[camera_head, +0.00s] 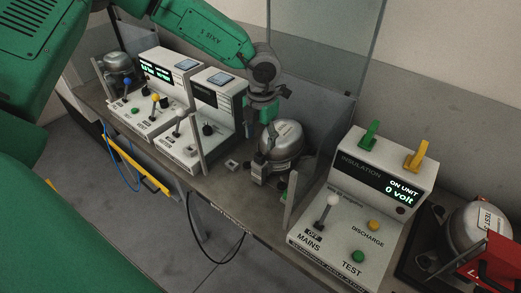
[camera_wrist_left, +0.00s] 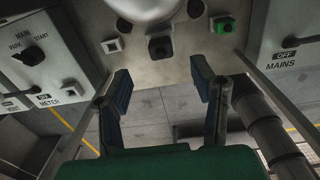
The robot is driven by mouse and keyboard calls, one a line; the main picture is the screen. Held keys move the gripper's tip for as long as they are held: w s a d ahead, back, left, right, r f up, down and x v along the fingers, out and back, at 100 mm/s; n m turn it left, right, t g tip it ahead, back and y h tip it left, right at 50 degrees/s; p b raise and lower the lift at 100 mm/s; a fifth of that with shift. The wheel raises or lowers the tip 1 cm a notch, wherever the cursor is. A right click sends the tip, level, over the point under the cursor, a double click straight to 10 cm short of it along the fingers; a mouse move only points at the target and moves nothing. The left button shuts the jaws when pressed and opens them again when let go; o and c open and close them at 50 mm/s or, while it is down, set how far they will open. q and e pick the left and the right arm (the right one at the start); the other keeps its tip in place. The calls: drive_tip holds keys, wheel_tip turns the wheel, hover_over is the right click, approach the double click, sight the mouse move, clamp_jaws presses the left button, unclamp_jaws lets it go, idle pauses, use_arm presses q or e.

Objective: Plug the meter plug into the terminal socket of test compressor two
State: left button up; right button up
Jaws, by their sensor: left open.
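My left gripper (camera_head: 264,112) hangs beside the silver domed compressor (camera_head: 284,138) at mid-bench. In the left wrist view, its two blue-padded fingers (camera_wrist_left: 160,88) are open and empty, with the bench edge and floor beyond. That view shows a black fitting (camera_wrist_left: 160,47) below the compressor dome (camera_wrist_left: 143,8), a small pale square fitting (camera_wrist_left: 111,45) to its left and a green one (camera_wrist_left: 222,25) to its right. I cannot tell which is the meter plug or terminal socket. Another compressor (camera_head: 484,224) with a partly legible TEST label stands at right. My right gripper is out of view.
An insulation unit (camera_head: 346,205) reading "0 volt" stands right of the middle compressor. Two panel units (camera_head: 158,92) (camera_head: 200,135) and another compressor (camera_head: 117,63) stand left. A black cable (camera_head: 216,240) hangs below the bench edge. Clear panels stand behind.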

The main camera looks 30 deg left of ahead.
use_arm(q)
drive_tip(key=shift+r, duration=2.1)
drive_tip(key=shift+f, duration=0.1)
